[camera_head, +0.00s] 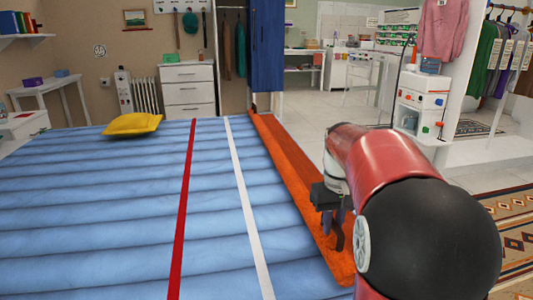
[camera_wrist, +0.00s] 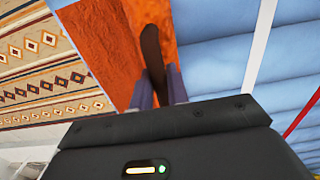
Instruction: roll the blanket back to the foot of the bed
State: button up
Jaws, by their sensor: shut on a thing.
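The orange blanket (camera_head: 290,165) lies as a long, narrow strip along the right edge of the blue bed (camera_head: 85,220). It also fills the upper left middle of the wrist view (camera_wrist: 102,45). My gripper (camera_head: 334,222) is over the near part of the blanket. Its fingers (camera_wrist: 160,82) are shut on a dark brown curved handle (camera_wrist: 151,42), which lies against the orange cloth. The handle's lower end shows below the fingers in the head view (camera_head: 340,238). How the handle joins the blanket is hidden.
A red stripe (camera_head: 184,210) and a white stripe (camera_head: 247,205) run along the bed. A yellow pillow (camera_head: 132,124) lies at its far left. A blue wardrobe door (camera_head: 268,45) stands beyond the blanket's far end. Open floor and a patterned rug (camera_head: 515,220) lie to the right.

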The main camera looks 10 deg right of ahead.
jog(key=shift+d+p, duration=0.55)
jog(key=shift+d, duration=1.9)
jog(key=shift+s+d+p, duration=0.1)
jog(key=shift+d+p, duration=0.55)
jog(key=shift+d, duration=0.8)
jog(key=o, duration=1)
jog(key=shift+o, duration=0.2)
jog(key=shift+r, duration=0.1)
notch_tip(320, 180, up, 8)
jog(key=p, duration=0.5)
jog(key=shift+p, duration=0.35)
